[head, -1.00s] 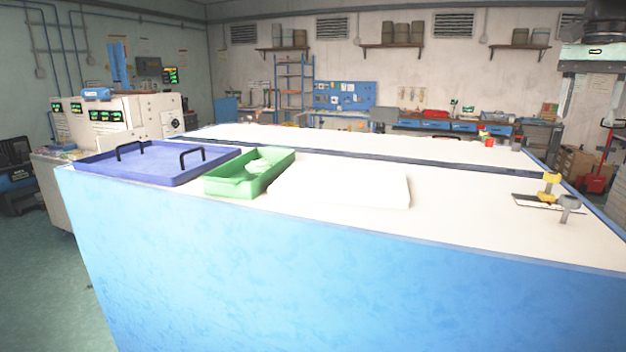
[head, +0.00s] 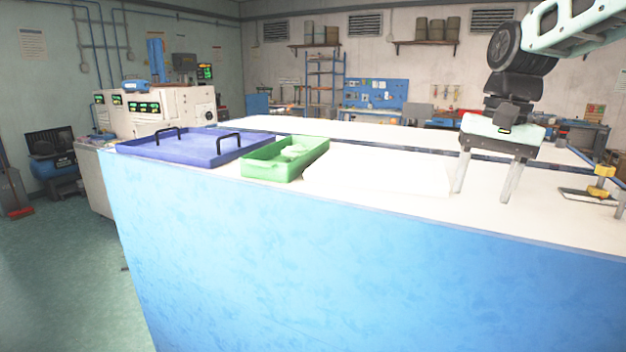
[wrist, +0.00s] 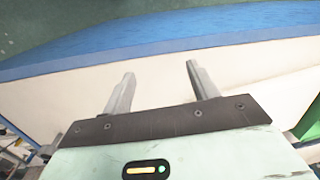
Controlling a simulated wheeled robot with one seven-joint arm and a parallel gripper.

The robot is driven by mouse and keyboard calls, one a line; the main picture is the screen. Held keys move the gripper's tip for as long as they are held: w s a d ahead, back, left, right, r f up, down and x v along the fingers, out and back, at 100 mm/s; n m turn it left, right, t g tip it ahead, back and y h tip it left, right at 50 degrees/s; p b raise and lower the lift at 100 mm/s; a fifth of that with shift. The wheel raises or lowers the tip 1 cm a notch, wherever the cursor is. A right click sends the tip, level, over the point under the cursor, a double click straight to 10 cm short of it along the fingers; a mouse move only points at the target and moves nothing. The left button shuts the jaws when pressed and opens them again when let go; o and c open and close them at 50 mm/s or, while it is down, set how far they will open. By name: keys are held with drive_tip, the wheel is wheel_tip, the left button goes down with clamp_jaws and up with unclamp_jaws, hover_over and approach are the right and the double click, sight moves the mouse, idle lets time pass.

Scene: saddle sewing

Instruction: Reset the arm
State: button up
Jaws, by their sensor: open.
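My gripper (head: 482,190) hangs pointing down over the right part of the white worktop (head: 400,205), just right of a flat white slab (head: 375,175). Its two fingers are spread apart with nothing between them. In the wrist view my gripper (wrist: 158,75) also shows open and empty, above the white top near its blue edge (wrist: 150,45). The arm comes in from the upper right of the head view.
A blue tray (head: 190,150) with black handles and a green bin (head: 265,170) with pale contents stand on the left of the worktop. A yellow-knobbed item (head: 603,180) sits at the far right. Floor at left (head: 60,250) is mostly clear.

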drive_tip(key=s+a+f+n+b, duration=0.2)
drive_tip(key=s+a+f+n, duration=0.4)
drive_tip(key=s+a+f, duration=0.65)
drive_tip(key=s+a+f+n+b, duration=0.1)
drive_tip(key=s+a+f+n, duration=0.1)
drive_tip(key=s, duration=0.4)
drive_tip(key=s+a+f+n, duration=0.3)
drive_tip(key=s+f+n, duration=0.1)
drive_tip(key=s+f, duration=0.1)
drive_tip(key=shift+s+a+f+n+h+b, duration=0.15)
drive_tip(key=shift+s+f+n+h+b, duration=0.2)
drive_tip(key=shift+s, duration=0.25)
